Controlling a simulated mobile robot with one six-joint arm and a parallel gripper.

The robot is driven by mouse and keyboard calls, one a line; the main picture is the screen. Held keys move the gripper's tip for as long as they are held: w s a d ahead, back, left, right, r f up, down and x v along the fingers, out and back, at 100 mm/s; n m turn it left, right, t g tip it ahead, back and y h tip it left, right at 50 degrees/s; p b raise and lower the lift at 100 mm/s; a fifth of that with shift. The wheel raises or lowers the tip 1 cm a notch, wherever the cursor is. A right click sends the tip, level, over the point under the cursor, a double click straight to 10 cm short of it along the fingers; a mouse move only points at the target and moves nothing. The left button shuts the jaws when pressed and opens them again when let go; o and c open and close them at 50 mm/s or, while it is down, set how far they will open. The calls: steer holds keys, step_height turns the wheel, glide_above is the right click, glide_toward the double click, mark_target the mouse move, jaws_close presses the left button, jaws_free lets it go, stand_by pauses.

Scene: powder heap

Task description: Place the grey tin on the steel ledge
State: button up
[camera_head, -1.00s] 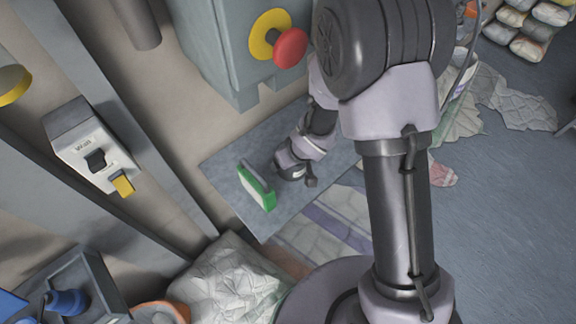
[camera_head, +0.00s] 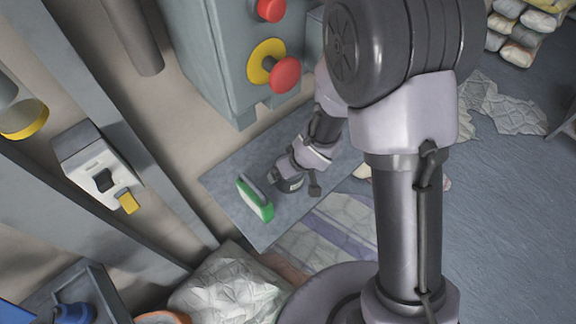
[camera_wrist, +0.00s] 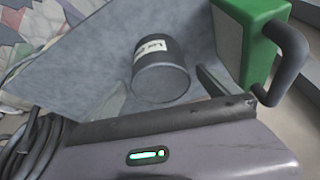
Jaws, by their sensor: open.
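The grey tin (camera_wrist: 160,75) is a dark cylinder with a white label. In the wrist view it rests on the blue-grey steel ledge (camera_wrist: 90,60). In the head view the ledge (camera_head: 226,182) juts out below a grey wall cabinet, and the tin (camera_head: 289,185) shows small and partly hidden at the end of my arm. My gripper (camera_wrist: 164,87) is open, with one finger on each side of the tin. I see no clear contact between fingers and tin.
A green and white box with a grey handle (camera_wrist: 243,40) stands close to the right finger; it also shows in the head view (camera_head: 255,199). The grey cabinet (camera_head: 215,60) with red knobs rises behind the ledge. A pale sack (camera_head: 225,285) lies below the ledge.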

steer(key=p+v, duration=0.2)
steer(key=v, duration=0.3)
steer(key=shift+s+d+r, duration=0.1)
steer(key=shift+r, duration=0.3)
steer(key=d+r+m+t+h, duration=0.1)
steer(key=d+r+m, duration=0.1)
steer(key=d+r, duration=0.35)
steer(key=d+r+m+h, duration=0.1)
steer(key=d+r+m, duration=0.15)
steer(key=r, duration=0.55)
steer(key=s+d+r+m+y, duration=0.1)
steer(key=s+r+m, duration=0.5)
steer(key=s+r, duration=0.7)
steer(key=shift+s+d+r+t+y, duration=0.3)
steer(key=shift+s+d+t, duration=0.1)
steer(key=shift+s, duration=0.75)
steer(key=shift+f+b, duration=0.4)
steer(key=shift+f, duration=0.15)
